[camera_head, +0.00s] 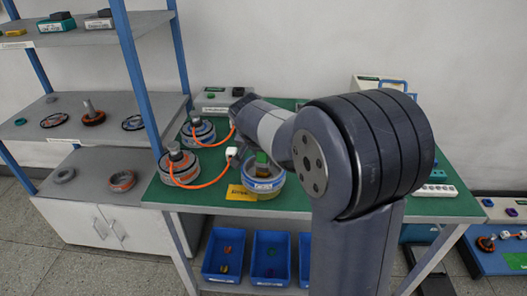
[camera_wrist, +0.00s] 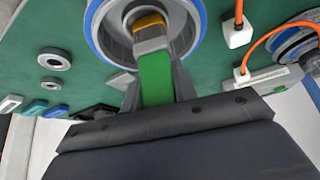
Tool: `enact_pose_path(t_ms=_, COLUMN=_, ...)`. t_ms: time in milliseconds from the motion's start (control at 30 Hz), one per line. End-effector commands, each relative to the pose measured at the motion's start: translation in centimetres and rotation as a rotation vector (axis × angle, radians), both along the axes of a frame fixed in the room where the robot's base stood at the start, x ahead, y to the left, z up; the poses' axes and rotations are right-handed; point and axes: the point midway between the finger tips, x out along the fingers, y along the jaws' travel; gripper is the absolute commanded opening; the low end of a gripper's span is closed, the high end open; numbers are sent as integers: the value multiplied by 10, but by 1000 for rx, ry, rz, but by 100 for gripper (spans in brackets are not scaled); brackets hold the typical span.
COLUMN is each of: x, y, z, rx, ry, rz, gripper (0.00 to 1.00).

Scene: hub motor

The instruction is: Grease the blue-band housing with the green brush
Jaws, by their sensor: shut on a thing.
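The blue-band housing (camera_head: 264,187) stands on the green worktop in the head view, a round grey ring with a blue band around its outside. It fills the top of the wrist view (camera_wrist: 187,22). The green brush (camera_wrist: 155,78) is held between the fingers of my gripper (camera_wrist: 155,88), which is shut on its green handle. Its orange-yellow tip (camera_wrist: 150,24) appears inside the housing's ring in the wrist view. Whether it touches the inner wall I cannot tell. In the head view the green brush (camera_head: 262,158) shows above the housing; my arm partly hides the gripper.
Two motors (camera_head: 182,165) (camera_head: 199,131) with orange cables stand left of the housing. A white connector block (camera_wrist: 239,34) is close beside it. A yellow label (camera_head: 241,193) lies at the front. Small rings (camera_wrist: 54,60) lie on the worktop. A shelf post (camera_head: 137,75) rises at left.

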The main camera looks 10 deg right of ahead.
Motion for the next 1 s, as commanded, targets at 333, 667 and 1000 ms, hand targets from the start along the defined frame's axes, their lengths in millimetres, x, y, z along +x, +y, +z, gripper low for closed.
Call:
enact_pose_path(t_ms=333, x=-2, y=-1, z=0, rx=1, ry=8, rz=249, gripper=6)
enact_pose_path(t_ms=667, x=-2, y=-1, z=0, rx=1, ry=10, rz=419, gripper=6)
enact_pose_path(t_ms=1000, x=-2, y=-1, z=-2, rx=1, ry=9, rz=569, gripper=6)
